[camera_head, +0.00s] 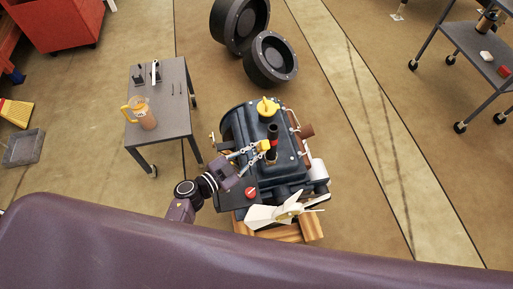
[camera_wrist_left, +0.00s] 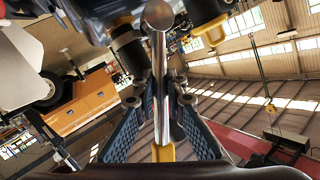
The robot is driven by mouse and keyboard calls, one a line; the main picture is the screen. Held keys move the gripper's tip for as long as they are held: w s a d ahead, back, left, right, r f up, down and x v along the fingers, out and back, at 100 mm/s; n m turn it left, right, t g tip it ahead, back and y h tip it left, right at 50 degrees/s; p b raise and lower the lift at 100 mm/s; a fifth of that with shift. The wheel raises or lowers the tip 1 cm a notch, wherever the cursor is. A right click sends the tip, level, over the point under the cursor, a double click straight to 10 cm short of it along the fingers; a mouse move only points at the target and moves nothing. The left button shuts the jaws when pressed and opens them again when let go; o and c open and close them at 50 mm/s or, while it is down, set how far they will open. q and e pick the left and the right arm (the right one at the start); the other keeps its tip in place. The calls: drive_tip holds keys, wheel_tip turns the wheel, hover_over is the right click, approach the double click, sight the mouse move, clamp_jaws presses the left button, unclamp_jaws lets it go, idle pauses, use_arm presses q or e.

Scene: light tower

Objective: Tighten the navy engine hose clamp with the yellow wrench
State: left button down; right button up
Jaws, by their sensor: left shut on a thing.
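The navy engine (camera_head: 240,130) stands in the middle of the head view. A dark upright hose (camera_head: 273,131) rises from its top. I cannot make out the clamp clearly. My left gripper (camera_head: 256,152) reaches in over the engine from the left, its fingertips close to the hose. It is shut on the yellow wrench (camera_head: 264,145), whose yellow part shows at the fingertips. In the left wrist view a bright metal shaft (camera_wrist_left: 159,60) with a rounded end runs between the finger pads, with yellow below it. Whether the wrench touches the clamp is unclear. My right gripper is not in view.
A yellow cap (camera_head: 267,106) sits on the engine. A white fan (camera_head: 275,213) is at its front, above a wooden stand (camera_head: 306,229). A grey table (camera_head: 173,110) with a jug (camera_head: 141,112) stands left. Black wheels (camera_head: 270,60) lie behind. Open floor lies right.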

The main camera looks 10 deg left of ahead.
use_arm(q)
drive_tip(key=shift+s+a+r+p, duration=0.1)
drive_tip(key=shift+s+a, duration=0.25)
drive_tip(key=shift+a, duration=0.5)
drive_tip(key=shift+s+a+f+p, duration=0.1)
drive_tip(key=shift+s+a, duration=0.2)
drive_tip(key=shift+a, duration=0.6)
drive_tip(key=shift+s+a+r+p, duration=0.1)
drive_tip(key=shift+s+a, duration=0.25)
drive_tip(key=shift+a, duration=0.5)
